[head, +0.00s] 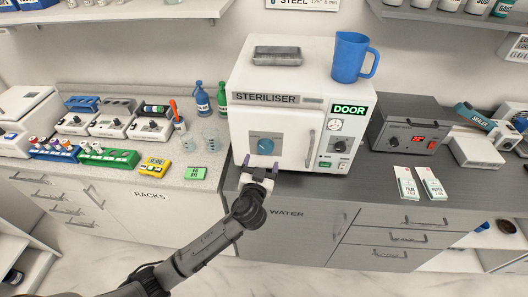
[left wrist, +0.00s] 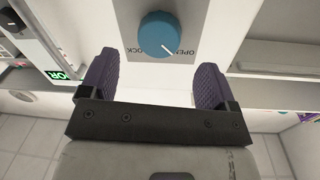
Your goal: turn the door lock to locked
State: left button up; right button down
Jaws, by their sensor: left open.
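The steriliser (head: 290,110) is a white box on the counter. Its door lock is a round blue knob (head: 265,146) on a grey plate at the front left. The knob also shows in the left wrist view (left wrist: 158,35). There its pale pointer line slants toward the OPEN lettering, with LOCK on the other side. My left gripper (head: 260,166) is open and empty, just in front of and below the knob in the head view. In the left wrist view its purple fingers (left wrist: 155,78) stand apart, with the knob beyond them and between their lines. My right gripper is out of view.
A vertical door handle (head: 309,148) and a small black dial (head: 340,146) are right of the knob. A blue jug (head: 351,58) and grey tray (head: 277,55) stand on top. Racks and glass beakers (head: 211,138) stand left; a grey device (head: 408,132) stands right.

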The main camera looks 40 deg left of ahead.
aim_at(265, 150)
pick_arm(q)
jog(key=shift+x, duration=2.7)
jog(key=c, duration=0.9)
